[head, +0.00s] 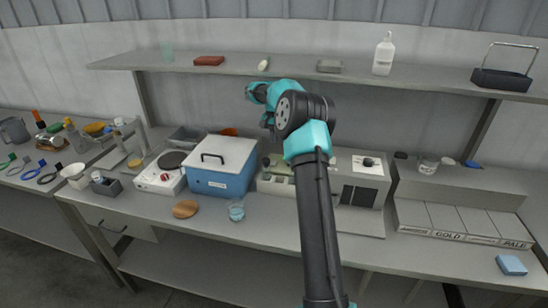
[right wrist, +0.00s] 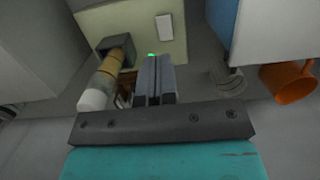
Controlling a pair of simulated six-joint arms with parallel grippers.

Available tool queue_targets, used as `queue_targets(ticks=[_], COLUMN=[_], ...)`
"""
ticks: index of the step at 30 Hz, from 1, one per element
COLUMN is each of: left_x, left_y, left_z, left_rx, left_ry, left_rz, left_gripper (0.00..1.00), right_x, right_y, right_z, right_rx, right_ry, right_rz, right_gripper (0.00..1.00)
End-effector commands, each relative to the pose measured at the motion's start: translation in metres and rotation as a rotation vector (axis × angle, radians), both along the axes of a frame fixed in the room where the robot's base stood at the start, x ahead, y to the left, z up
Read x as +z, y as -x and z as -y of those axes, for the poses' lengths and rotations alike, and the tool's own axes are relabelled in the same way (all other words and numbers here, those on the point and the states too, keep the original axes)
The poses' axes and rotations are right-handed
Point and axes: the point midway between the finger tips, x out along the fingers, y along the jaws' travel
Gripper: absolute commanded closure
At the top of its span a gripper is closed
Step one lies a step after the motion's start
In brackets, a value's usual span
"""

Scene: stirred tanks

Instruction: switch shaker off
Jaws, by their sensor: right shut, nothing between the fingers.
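A pale green-cream box (head: 277,183), which looks like the shaker, stands on the bench just right of the blue box, partly hidden by my right arm. The right wrist view shows one cream face of it (right wrist: 189,40), with a small white switch (right wrist: 164,27) and a green light (right wrist: 152,55). My right gripper (right wrist: 155,78) is shut and empty, its tips beside the green light and just below the switch. I cannot tell whether they touch. In the head view the right gripper (head: 267,121) is small and dark behind my arm. My left gripper is out of view.
The blue box with a white lid (head: 222,182) stands close beside the cream box. An orange mug (right wrist: 288,84) is behind it. A grey unit (head: 357,190) stands on the other side. A shelf (head: 225,67) runs above. A glass beaker (head: 237,210) stands in front.

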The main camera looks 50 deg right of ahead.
Motion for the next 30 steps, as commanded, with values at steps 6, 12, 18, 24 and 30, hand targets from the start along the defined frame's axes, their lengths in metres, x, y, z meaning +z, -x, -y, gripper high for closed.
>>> queue_targets(ticks=[6, 12, 18, 24, 30], left_x=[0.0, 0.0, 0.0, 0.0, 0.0], left_y=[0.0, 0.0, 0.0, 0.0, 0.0], left_z=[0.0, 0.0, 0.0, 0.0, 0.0], left_rx=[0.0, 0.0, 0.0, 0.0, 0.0], left_ry=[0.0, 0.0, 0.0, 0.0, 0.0], left_rz=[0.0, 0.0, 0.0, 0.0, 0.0], left_gripper=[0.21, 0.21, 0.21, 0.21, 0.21], right_x=[-0.014, -0.043, -0.076, -0.095, -0.099], right_y=[0.001, 0.003, 0.005, 0.005, 0.005], right_z=[-0.002, -0.006, -0.01, -0.013, -0.013], right_rx=[0.0, 0.0, 0.001, 0.001, 0.001], right_ry=[-0.001, -0.002, -0.003, -0.001, -0.001], right_rz=[-0.002, -0.002, -0.001, 0.001, 0.002], right_gripper=[1.0, 1.0, 1.0, 1.0, 1.0])
